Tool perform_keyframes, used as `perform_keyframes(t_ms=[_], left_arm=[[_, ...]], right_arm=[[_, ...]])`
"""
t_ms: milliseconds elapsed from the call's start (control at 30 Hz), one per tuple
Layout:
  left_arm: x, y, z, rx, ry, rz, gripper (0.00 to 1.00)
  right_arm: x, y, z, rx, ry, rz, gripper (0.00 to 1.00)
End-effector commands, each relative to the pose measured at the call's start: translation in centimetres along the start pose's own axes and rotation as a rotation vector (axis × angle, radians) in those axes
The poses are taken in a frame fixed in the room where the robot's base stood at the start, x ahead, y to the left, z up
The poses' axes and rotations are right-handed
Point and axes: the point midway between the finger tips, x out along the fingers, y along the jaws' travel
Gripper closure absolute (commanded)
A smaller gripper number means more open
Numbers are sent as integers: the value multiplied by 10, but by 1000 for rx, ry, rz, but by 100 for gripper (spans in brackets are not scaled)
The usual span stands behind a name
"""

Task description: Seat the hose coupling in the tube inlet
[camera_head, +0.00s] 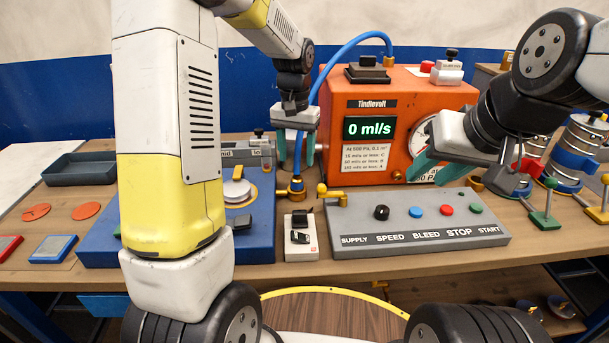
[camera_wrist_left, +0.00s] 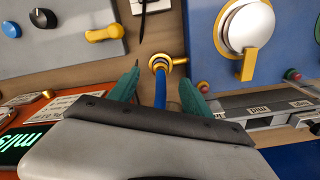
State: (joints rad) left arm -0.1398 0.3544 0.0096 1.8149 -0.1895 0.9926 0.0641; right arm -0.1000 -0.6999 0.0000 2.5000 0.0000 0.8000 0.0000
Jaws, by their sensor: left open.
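The blue hose (camera_head: 322,75) arches from the orange machine down to a brass hose coupling (camera_head: 296,185) at the right edge of the blue fixture. In the left wrist view the hose (camera_wrist_left: 160,92) ends at the brass coupling (camera_wrist_left: 160,65), which meets a brass fitting (camera_wrist_left: 180,62) on the fixture, apparently the tube inlet. I cannot tell how deep the coupling sits. My left gripper (camera_head: 296,150) is open above the coupling. Its teal fingers (camera_wrist_left: 160,88) stand on either side of the hose. My right gripper (camera_head: 425,165) is in front of the machine's gauge; its finger gap is unclear.
The blue fixture (camera_head: 255,245) carries a silver disc clamp (camera_head: 237,192). A grey control panel (camera_head: 420,225) with a yellow supply lever (camera_head: 333,196) lies to the right. The orange machine (camera_head: 385,155) reads 0 ml/s. A small white switch box (camera_head: 301,243) stands between fixture and panel.

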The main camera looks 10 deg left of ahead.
Motion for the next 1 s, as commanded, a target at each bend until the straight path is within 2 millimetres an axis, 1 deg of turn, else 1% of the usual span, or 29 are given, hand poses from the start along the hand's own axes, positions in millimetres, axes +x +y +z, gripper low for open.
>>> perform_keyframes(t_ms=[100, 367, 500, 600, 733, 933, 967, 1000], left_arm=[[13, 0, -4, 3, -14, -3, 43], [42, -1, -5, 3, -15, -3, 43], [64, -3, -7, 3, -16, -3, 43], [77, -3, -7, 3, -15, -3, 43], [84, -3, -7, 3, -12, -3, 43], [85, -3, -8, 3, -12, -3, 43], [84, -3, -8, 3, -12, -3, 47], [84, -3, -8, 3, -12, -3, 55]], right_arm=[[0, 0, 0, 0, 0, 0, 64], [0, 0, 0, 0, 0, 0, 64], [0, 0, 0, 0, 0, 0, 64], [0, 0, 0, 0, 0, 0, 64], [0, 0, 0, 0, 0, 0, 64], [0, 0, 0, 0, 0, 0, 64], [0, 0, 0, 0, 0, 0, 64], [0, 0, 0, 0, 0, 0, 64]])
